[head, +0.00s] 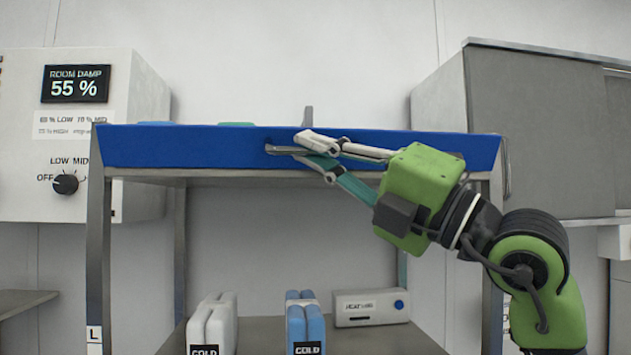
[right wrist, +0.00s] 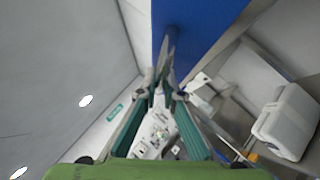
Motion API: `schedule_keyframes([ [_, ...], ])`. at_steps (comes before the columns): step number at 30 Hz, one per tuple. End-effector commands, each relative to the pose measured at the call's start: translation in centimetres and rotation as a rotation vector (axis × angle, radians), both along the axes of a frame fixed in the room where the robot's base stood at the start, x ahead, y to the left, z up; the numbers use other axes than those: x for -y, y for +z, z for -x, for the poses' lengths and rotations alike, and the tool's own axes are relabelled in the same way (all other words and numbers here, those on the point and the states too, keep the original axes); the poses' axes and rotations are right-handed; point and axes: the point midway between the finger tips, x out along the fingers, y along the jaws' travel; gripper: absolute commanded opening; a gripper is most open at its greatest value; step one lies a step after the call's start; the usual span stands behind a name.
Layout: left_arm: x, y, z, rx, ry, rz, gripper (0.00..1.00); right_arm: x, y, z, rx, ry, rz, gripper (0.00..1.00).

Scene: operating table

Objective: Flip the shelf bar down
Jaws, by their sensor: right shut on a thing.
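The shelf bar (head: 210,147) is a long blue bar across the front edge of the upper shelf, its broad face toward me. A small grey handle (head: 284,150) sticks out near its middle. My right gripper (head: 312,148) reaches in from the right and is shut on this handle. The right wrist view shows the blue bar (right wrist: 205,30) at the top and the grey handle (right wrist: 167,50) running down between my fingertips (right wrist: 163,90). The fingers hide part of the handle. My left gripper is not in view.
White cold packs (head: 221,320) and blue ones (head: 305,318) stand on the lower shelf (head: 375,342), beside a white box (head: 371,308). A control panel (head: 150,90) is at the left and a grey cabinet (head: 535,130) at the right. The space before the bar's left half is clear.

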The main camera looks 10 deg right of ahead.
Motion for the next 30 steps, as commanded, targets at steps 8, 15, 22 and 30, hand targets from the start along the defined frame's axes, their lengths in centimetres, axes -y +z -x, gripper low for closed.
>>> schedule_keyframes([
  [8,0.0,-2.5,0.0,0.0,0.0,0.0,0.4,0.0,-0.8,0.2,0.111,0.002,-0.001,0.0],
  [15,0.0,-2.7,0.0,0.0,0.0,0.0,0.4,0.0,-0.7,0.2,0.142,-0.001,0.0,0.0],
  [22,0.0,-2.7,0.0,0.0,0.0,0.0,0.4,0.0,-0.7,0.3,0.143,0.0,0.0,0.0],
  [30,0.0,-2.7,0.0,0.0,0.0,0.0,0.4,0.0,-0.7,0.3,0.143,0.0,0.0,0.25],
])
